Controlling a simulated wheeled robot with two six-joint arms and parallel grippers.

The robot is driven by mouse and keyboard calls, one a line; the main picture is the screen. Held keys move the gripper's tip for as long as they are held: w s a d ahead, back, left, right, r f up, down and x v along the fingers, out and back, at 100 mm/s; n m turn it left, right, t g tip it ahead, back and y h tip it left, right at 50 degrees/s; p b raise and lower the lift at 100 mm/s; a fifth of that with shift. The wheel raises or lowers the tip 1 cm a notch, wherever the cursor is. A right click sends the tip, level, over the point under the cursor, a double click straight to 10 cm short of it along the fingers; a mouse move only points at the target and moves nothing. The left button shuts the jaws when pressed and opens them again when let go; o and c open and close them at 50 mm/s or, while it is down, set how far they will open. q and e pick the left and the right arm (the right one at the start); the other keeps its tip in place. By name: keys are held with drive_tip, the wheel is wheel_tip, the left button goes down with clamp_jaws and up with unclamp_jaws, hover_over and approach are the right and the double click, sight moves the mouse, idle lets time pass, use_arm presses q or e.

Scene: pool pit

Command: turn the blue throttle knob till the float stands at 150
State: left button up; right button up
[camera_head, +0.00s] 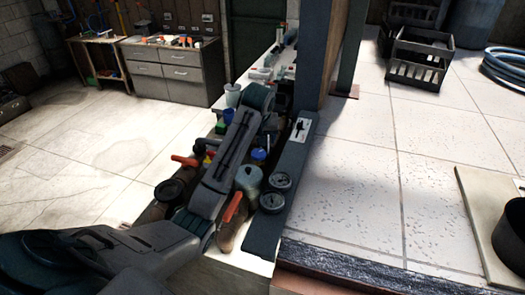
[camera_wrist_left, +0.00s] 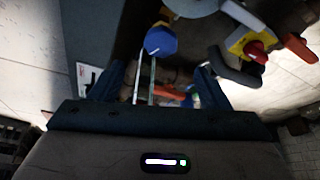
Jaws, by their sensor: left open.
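The blue throttle knob (camera_head: 258,154) shows small beside my left arm in the head view. It also shows in the left wrist view (camera_wrist_left: 160,40), above the gap between my fingers. A clear upright tube with pale edges (camera_wrist_left: 144,82) runs from near the knob down between the fingers in that view. No float or scale number can be read. My left gripper (camera_wrist_left: 162,80) is open, with one finger on each side of the tube and nothing seen gripped. I cannot tell whether it touches anything. My right gripper is in neither view.
Two round gauges (camera_head: 276,190) and an orange lever (camera_head: 233,207) crowd the pipework by my left arm. A yellow-and-red valve (camera_wrist_left: 251,45) and another orange handle (camera_wrist_left: 300,47) are right of the knob. Open tiled floor (camera_head: 350,190) lies right.

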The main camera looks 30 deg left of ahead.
sight(259, 153)
use_arm(q)
drive_tip(key=p+x, duration=0.3)
drive_tip(key=x, duration=0.5)
drive_tip(key=shift+w+f, duration=0.1)
drive_tip(key=shift+a+f, duration=0.2)
drive_tip(key=shift+f, duration=0.25)
drive_tip(key=shift+w, duration=0.1)
drive_tip(key=shift+c, duration=0.7)
drive_tip(key=c, duration=0.8)
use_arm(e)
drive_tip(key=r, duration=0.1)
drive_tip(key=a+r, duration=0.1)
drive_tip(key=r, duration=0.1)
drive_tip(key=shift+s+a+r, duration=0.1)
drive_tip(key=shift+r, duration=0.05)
